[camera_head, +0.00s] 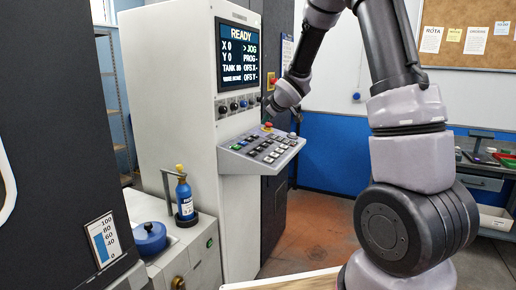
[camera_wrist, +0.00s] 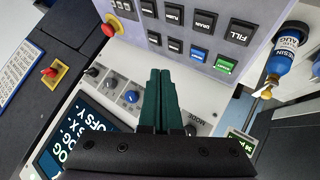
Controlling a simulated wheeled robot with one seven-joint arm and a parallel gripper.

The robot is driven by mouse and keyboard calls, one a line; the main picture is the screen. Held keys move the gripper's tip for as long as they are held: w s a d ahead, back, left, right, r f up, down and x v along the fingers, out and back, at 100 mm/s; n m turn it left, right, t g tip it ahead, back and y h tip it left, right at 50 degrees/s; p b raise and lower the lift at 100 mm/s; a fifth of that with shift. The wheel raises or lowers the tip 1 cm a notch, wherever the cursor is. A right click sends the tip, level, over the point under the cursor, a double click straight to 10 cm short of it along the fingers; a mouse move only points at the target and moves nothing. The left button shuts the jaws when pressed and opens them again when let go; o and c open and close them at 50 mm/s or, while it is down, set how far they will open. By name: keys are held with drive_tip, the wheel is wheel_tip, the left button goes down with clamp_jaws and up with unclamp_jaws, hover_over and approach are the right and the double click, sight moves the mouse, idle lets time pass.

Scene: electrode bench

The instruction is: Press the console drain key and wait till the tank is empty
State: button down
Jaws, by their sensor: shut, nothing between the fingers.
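The console keypad (camera_head: 250,153) slopes out below the screen (camera_head: 238,57), which reads READY with a tank line that looks like 85. In the wrist view the drain key (camera_wrist: 204,22) is a dark key in the upper row, beside the fill key (camera_wrist: 240,33). My gripper (camera_wrist: 160,71) is shut and empty. Its green fingertips appear below the lower key row, apart from the drain key in the picture. Any contact with the panel cannot be told. The tank gauge (camera_head: 103,240) shows a blue bar reaching roughly 80.
A green start key (camera_wrist: 224,64) and a blue key (camera_wrist: 198,53) lie near the drain key. A red stop button (camera_wrist: 108,29) and several knobs (camera_wrist: 131,97) are close by. A blue bottle (camera_head: 184,197) stands left of the console.

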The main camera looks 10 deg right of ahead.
hover_over(261, 152)
drive_tip(key=shift+s+d+f, duration=0.1)
drive_tip(key=shift+f, duration=2.05)
drive_tip(key=shift+s+d+f, duration=0.1)
drive_tip(key=shift+f, duration=2.05)
drive_tip(key=shift+f, duration=0.1)
drive_tip(key=shift+w+a+f, duration=0.1)
drive_tip(key=shift+f, duration=0.2)
drive_tip(key=shift+a+f, duration=0.1)
drive_tip(key=shift+f, duration=0.25)
drive_tip(key=shift+r, duration=0.75)
drive_tip(key=shift+s+d+r, duration=0.15)
drive_tip(key=shift+d+r, duration=0.05)
drive_tip(key=shift+r, duration=0.6)
drive_tip(key=shift+s+d+r, duration=0.1)
drive_tip(key=shift+d+r, duration=0.05)
drive_tip(key=shift+r, duration=0.7)
drive_tip(key=shift+s+d+r, duration=0.15)
drive_tip(key=shift+d+r, duration=0.05)
drive_tip(key=shift+r, duration=0.6)
